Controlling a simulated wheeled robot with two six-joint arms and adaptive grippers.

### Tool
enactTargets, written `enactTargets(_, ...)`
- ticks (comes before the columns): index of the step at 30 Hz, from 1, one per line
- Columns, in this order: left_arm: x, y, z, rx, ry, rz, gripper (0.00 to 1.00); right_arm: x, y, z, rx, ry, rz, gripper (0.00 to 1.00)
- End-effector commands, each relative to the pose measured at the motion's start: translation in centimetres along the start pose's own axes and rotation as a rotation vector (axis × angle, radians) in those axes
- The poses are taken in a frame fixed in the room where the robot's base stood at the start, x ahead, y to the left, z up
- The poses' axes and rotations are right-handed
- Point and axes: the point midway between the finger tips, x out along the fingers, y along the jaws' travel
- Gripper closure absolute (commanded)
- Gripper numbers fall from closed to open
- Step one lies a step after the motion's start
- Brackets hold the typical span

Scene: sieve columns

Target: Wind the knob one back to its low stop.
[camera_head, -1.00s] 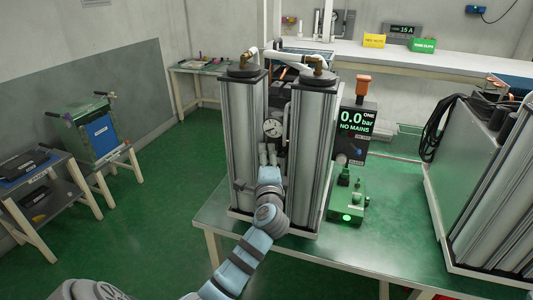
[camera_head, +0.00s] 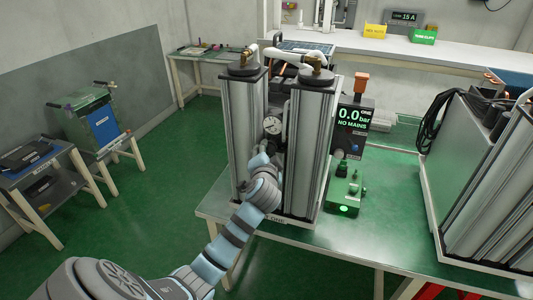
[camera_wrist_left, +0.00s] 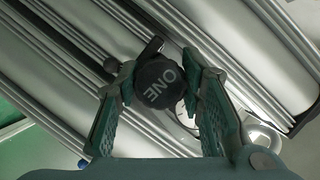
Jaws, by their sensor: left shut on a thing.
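In the head view, my left gripper (camera_head: 260,161) reaches between the two tall silver columns (camera_head: 308,150), below a round white gauge (camera_head: 272,125). There the knob is hidden by my wrist. My right gripper is not in view.
The columns stand on a green-topped table (camera_head: 385,235). A green box with a lit button (camera_head: 343,209) sits right of them. Another large silver unit (camera_head: 490,185) stands at the right. Two small stands (camera_head: 45,185) are at the left, with open green floor between.

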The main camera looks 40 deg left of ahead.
Motion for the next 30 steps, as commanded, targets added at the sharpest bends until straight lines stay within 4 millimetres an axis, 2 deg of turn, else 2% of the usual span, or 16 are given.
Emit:
enactTargets(19, 0.01, 0.19, 0.14, -0.049, -0.003, 0.024, 0.93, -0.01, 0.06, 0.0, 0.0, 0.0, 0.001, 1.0)
enactTargets(20, 0.01, 0.19, 0.14, -0.049, -0.003, 0.024, 0.6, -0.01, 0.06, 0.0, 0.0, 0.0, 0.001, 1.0)
enactTargets(22, 0.01, 0.17, 0.12, -0.049, -0.003, 0.024, 0.49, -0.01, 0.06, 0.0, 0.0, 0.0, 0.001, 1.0)
enactTargets(23, 0.01, 0.16, 0.11, -0.049, -0.002, 0.023, 0.45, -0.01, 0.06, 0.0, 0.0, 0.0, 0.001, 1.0)
enactTargets(30, 0.01, 0.09, 0.04, -0.049, -0.001, 0.022, 0.45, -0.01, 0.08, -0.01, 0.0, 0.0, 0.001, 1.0)
